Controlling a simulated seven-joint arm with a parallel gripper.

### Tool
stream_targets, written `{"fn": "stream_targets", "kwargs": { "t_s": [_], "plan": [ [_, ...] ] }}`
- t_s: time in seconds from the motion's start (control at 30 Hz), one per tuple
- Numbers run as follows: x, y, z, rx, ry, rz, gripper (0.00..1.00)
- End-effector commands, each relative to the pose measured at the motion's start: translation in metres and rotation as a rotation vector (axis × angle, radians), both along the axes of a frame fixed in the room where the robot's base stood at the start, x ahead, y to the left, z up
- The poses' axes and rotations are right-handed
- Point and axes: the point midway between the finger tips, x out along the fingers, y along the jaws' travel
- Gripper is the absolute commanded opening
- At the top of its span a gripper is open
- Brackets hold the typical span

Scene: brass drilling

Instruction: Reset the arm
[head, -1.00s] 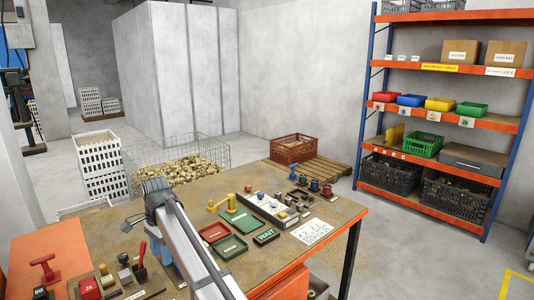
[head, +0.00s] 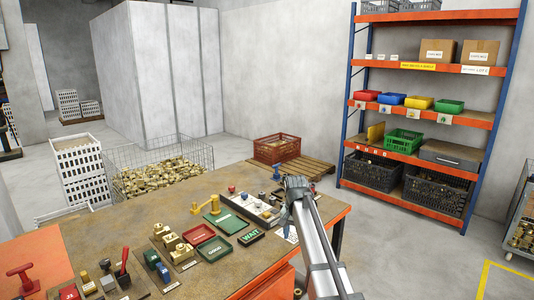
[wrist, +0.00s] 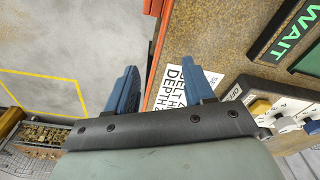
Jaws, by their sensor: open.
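My gripper is open and empty. In the wrist view its two blue fingers stand apart (wrist: 160,88), above the table's edge, with a white printed card (wrist: 172,88) and the floor below. In the head view my arm reaches in from the bottom right, and its end is over the right side of the brown workbench (head: 250,270). The card (head: 287,234) is partly covered by the arm.
A shelf rack (head: 425,110) stands at the back right. A wire bin of brass pieces (head: 160,172) stands behind the bench.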

Motion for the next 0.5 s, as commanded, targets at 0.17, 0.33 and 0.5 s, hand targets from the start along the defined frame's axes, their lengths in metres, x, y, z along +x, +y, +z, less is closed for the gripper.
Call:
{"fn": "stream_targets", "kwargs": {
  "t_s": [0.17,0.33,0.5],
  "plan": [
    [0.013,-0.082,-0.031,-0.042,-0.051,0.015,0.53],
    [0.013,-0.129,-0.080,-0.076,-0.079,0.035,0.53],
    [-0.009,-0.135,-0.134,-0.077,-0.042,0.063,0.53]
  ]
}}
